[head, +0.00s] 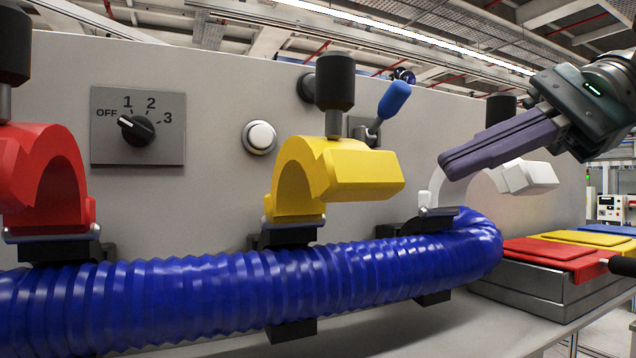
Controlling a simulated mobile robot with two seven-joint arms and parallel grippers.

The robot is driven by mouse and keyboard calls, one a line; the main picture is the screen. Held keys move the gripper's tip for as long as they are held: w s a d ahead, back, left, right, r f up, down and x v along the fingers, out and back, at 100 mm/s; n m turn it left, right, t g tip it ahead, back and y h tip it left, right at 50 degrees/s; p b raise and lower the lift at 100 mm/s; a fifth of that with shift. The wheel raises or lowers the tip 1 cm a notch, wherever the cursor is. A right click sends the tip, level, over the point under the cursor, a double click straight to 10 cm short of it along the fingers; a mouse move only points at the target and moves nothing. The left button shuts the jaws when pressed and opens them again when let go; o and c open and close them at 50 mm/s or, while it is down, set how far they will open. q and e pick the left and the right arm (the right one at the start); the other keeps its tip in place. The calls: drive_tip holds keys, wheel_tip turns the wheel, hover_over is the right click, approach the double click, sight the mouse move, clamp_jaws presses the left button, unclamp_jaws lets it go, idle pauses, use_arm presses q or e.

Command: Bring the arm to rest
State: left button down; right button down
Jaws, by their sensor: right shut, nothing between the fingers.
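My right gripper (448,163) comes in from the upper right, pointing left and slightly down. Its purple fingers are shut with nothing between them. They are in front of the white clamp (528,178) and hide part of it; I cannot tell whether they touch it. The blue corrugated hose (330,285) runs across the front below the gripper. The red clamp (45,175) and the yellow clamp (345,176) stand over the hose line at the left and middle. My left gripper is not in view.
The grey panel (225,80) carries a rotary switch (136,129) with its marker near OFF or 1, a white button (260,137) and a blue-handled lever (391,103) tilted up right. A grey box (540,290) with red, yellow and blue lids stands at the right.

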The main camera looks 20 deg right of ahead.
drive_tip(key=s+a+f+n+g+h, duration=0.1)
drive_tip(key=s+a+f+n+h, duration=0.1)
drive_tip(key=f, duration=0.6)
drive_tip(key=s+a+f+n+g+h, duration=0.1)
drive_tip(key=s+a+f+n, duration=0.15)
drive_tip(key=f, duration=0.65)
drive_tip(key=s+a+f+n+g+h, duration=0.1)
drive_tip(key=f+n+h, duration=0.15)
drive_tip(key=f, duration=0.55)
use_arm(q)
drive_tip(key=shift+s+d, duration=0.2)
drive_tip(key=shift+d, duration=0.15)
use_arm(e)
drive_tip(key=s+a+f+n+h, duration=0.2)
drive_tip(key=s+f+n+h, duration=0.3)
drive_tip(key=s, duration=0.6)
wheel_tip(320, 180, down, 3)
drive_tip(key=n, duration=0.2)
drive_tip(key=shift+s+n+h, duration=0.3)
drive_tip(key=shift+n+h, duration=0.05)
drive_tip(key=shift+n, duration=0.05)
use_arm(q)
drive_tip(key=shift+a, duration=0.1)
